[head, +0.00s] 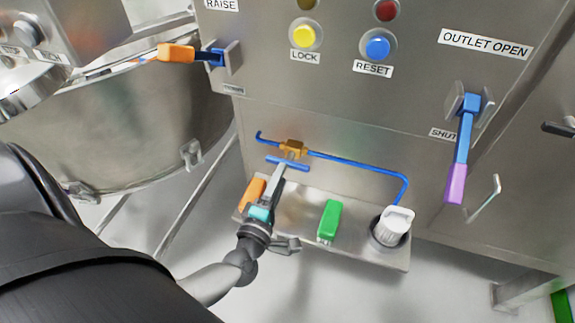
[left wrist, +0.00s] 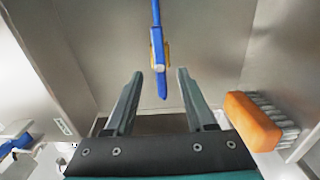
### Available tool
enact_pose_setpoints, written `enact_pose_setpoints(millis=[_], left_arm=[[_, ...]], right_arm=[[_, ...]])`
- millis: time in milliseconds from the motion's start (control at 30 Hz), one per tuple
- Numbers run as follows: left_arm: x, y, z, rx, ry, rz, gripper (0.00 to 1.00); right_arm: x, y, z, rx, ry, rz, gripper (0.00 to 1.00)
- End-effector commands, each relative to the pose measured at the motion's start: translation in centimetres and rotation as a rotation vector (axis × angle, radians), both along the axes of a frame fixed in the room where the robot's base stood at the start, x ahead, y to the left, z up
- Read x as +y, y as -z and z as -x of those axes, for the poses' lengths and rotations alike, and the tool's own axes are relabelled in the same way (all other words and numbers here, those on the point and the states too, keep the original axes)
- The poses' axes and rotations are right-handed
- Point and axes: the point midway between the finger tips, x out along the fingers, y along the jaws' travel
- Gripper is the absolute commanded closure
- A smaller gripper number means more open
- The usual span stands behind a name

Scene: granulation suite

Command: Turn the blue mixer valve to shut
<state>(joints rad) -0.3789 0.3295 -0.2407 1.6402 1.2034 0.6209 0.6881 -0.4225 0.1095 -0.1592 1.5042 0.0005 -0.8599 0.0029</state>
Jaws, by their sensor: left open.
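A small valve with a brass body (head: 292,149) sits on a thin blue pipe (head: 355,165) on the steel cabinet's front. Its blue bar handle (head: 287,163) lies roughly parallel to the pipe in the head view. In the left wrist view the blue handle (left wrist: 161,84) is ahead of the jaws, centred between them and apart from both. My left gripper (head: 277,175) is open and empty, just below the handle; it also shows in the left wrist view (left wrist: 157,75). My right gripper is not in view.
A steel shelf (head: 290,215) below the valve bears an orange brush (left wrist: 252,122), a green block (head: 330,220) and a white-topped container (head: 394,226). A blue lever with a purple grip (head: 456,184) hangs at right. A large steel bowl (head: 150,130) stands at left.

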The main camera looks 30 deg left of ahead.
Motion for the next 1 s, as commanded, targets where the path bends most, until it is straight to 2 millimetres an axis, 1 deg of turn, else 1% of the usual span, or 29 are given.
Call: enact_pose_setpoints(millis=[33, 100, 200, 300, 467, 733, 767, 1000], left_arm=[[0.3, 0.0, -1.1, -0.004, -0.001, 0.0, 0.45], [0.5, 0.0, -2.2, -0.003, -0.001, -0.001, 0.45], [0.9, 0.0, -3.6, -0.002, 0.0, -0.001, 0.45], [1.1, 0.1, -4.5, -0.001, -0.001, -0.002, 0.45], [1.3, 0.0, -5.2, 0.0, 0.0, -0.001, 0.45], [1.3, 0.0, -5.3, 0.0, 0.0, -0.001, 0.45], [1.3, 0.0, -5.3, 0.0, 0.0, -0.001, 0.47], [1.3, 0.0, -5.3, 0.0, 0.0, -0.001, 0.74]], right_arm=[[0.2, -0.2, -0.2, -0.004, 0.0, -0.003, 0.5], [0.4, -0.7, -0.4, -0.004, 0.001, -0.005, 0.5], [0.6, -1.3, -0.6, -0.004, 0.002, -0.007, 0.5], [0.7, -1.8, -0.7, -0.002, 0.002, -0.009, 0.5], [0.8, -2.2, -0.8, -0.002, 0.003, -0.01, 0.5], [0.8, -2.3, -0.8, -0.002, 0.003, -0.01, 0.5], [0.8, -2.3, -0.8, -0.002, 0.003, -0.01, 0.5], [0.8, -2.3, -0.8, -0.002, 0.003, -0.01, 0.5]])
